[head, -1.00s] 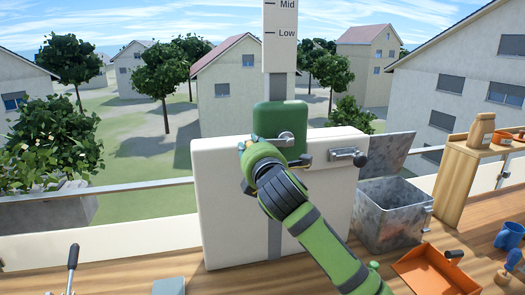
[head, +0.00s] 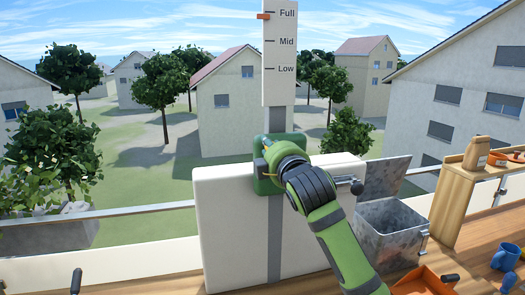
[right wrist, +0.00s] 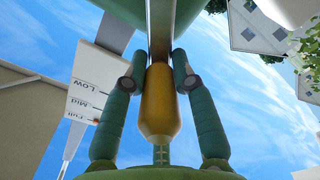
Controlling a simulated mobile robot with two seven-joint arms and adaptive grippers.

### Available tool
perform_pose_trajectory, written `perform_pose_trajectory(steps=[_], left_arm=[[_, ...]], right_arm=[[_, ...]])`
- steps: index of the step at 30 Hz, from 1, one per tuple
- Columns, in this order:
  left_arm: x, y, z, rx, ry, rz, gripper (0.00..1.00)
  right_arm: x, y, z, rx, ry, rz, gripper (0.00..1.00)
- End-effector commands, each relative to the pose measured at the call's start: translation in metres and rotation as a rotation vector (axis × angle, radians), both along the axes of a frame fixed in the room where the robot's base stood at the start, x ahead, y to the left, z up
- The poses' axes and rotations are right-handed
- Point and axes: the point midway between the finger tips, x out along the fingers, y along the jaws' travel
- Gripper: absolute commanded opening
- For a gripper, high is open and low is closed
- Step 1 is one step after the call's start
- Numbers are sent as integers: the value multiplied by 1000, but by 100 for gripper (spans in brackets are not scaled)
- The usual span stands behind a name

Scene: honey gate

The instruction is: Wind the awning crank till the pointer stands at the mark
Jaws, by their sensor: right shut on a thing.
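The tall white scale board (head: 278,90) carries Full, Mid and Low marks. Its orange pointer (head: 263,16) sits on the left edge, about level with the Full mark or a hair below it. The green crank housing (head: 268,185) is under the board, mostly hidden behind my right gripper. My right gripper (right wrist: 157,82) is shut on the yellow crank handle (right wrist: 160,105), one finger on each side. In the head view my right wrist covers the handle and most of the crank arm. My left gripper is not in view.
A white cabinet (head: 228,230) stands under the housing, with a black-knobbed latch (head: 356,187) at right. An open metal bin (head: 390,232), an orange tray (head: 412,284), a wooden shelf (head: 445,215) and blue mugs (head: 507,257) are at right. A rail (head: 100,214) runs behind.

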Motion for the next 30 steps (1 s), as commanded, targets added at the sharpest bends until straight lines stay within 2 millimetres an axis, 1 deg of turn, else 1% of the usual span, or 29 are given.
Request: perform_pose_trajectory(steps=[1,9,15,21,30], left_arm=[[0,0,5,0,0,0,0],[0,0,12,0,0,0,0],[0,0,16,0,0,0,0],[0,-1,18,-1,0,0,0],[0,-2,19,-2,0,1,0]], right_arm=[[1,-7,10,44,-1,-5,0],[8,-28,19,271,72,-4,0],[12,-41,21,400,114,-3,0],[15,-49,21,486,142,-4,0],[17,-54,20,535,158,-3,0]])
